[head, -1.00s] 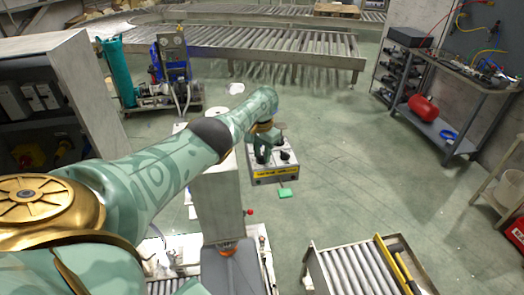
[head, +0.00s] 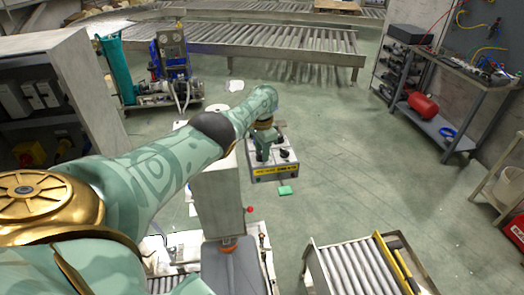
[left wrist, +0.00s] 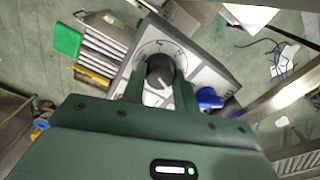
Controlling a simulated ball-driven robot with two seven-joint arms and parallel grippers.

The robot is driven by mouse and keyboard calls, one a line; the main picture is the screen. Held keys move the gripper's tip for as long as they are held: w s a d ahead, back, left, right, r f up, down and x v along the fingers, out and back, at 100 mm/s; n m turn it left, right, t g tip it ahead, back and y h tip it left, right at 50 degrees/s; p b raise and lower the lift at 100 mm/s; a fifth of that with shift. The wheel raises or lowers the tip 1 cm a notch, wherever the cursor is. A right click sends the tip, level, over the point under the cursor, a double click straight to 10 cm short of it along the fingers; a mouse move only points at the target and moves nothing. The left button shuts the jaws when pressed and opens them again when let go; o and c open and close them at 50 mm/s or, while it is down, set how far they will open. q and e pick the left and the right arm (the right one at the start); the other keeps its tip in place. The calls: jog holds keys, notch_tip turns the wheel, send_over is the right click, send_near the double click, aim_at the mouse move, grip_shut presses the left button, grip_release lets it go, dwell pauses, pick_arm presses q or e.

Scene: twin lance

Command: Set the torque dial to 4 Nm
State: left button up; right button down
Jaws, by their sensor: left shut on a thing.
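The torque dial is a round dark knob (left wrist: 160,72) with a white pointer mark, set in a pale ring with scale marks. It stands on top of a grey box (head: 290,165) with a yellow label strip on its front. My left gripper (left wrist: 158,84) has its two green fingers on both sides of the knob and is shut on it. In the head view the left gripper (head: 263,157) comes down on the left part of the box, and its fingers hide the dial. The scale numbers are too small to read. My right gripper is not in view.
A second black knob (head: 284,153) stands on the box, right of the gripper. A blue part (left wrist: 208,98) shows beside the dial in the wrist view. A green flat piece (head: 286,190) lies in front of the box.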

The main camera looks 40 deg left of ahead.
pick_arm(q)
jog(key=o, duration=1)
jog(key=shift+r, duration=0.1)
notch_tip(320, 180, up, 9)
jog(key=p, duration=0.7)
jog(key=shift+w+f, duration=0.1)
jog(key=shift+f, duration=0.1)
notch_tip(320, 180, up, 8)
jog(key=p, duration=0.2)
jog(key=shift+f+p, duration=0.2)
jog(key=shift+p, duration=0.15)
